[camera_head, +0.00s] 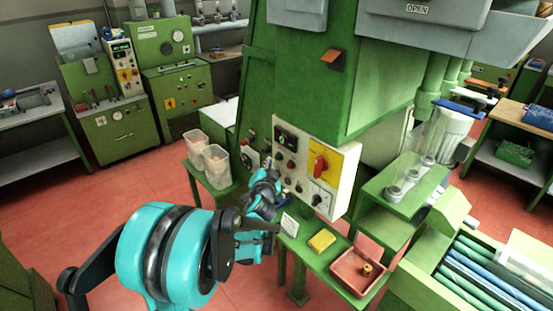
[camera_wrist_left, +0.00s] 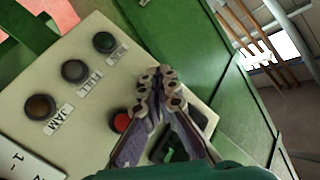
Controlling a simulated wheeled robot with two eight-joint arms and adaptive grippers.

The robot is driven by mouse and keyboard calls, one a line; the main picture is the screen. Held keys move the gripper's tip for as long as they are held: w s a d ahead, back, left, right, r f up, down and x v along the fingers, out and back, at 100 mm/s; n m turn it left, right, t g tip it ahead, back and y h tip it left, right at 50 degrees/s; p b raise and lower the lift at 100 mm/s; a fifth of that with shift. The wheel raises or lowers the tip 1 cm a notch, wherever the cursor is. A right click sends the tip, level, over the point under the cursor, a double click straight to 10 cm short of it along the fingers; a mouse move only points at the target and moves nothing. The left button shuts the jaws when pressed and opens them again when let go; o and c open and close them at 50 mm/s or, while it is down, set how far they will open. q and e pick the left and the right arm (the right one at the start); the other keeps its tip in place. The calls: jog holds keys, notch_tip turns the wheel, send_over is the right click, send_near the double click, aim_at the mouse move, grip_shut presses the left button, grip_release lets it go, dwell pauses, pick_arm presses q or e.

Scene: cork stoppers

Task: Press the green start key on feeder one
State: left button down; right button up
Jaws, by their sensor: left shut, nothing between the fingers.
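The cream control panel (camera_head: 346,157) on the green machine carries a small display (camera_head: 286,138), several buttons and a red rotary switch (camera_head: 320,165) on a yellow plate. My left gripper (camera_head: 270,166) is shut and empty, in front of the panel's left part. In the left wrist view the closed fingertips (camera_wrist_left: 157,74) hang over the panel (camera_wrist_left: 75,130). Near them are a red button (camera_wrist_left: 121,122), a dark green round button or lamp (camera_wrist_left: 103,41), a grey one (camera_wrist_left: 74,71) and an amber one (camera_wrist_left: 40,107). The fingers partly hide dark rectangular parts; contact cannot be told.
Below the panel, a green bench holds a white card (camera_head: 289,223), a yellow block (camera_head: 321,241) and a red tray (camera_head: 346,279) with a small brown piece. Two clear tubs (camera_head: 216,164) stand left of the gripper. A clear-covered unit (camera_head: 405,185) stands at right.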

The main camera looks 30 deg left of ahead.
pick_arm(q)
jog(key=shift+w, duration=0.15)
dwell(0.3)
jog(key=shift+w+d, duration=0.15)
jog(key=shift+w, duration=0.1)
jog(key=shift+w+d, duration=0.2)
jog(key=shift+w, duration=0.2)
dwell(0.6)
dwell(0.4)
jog(key=shift+s+a, duration=0.35)
jog(key=shift+s, duration=0.45)
jog(key=shift+s+a+b, duration=0.1)
jog(key=shift+s+a, duration=0.2)
jog(key=shift+s, duration=0.45)
jog(key=shift+s+a+b, duration=0.1)
jog(key=shift+s+a, duration=0.25)
jog(key=shift+s, duration=0.45)
jog(key=shift+s+a+b, duration=0.1)
jog(key=shift+s+a, duration=0.2)
jog(key=shift+s, duration=0.45)
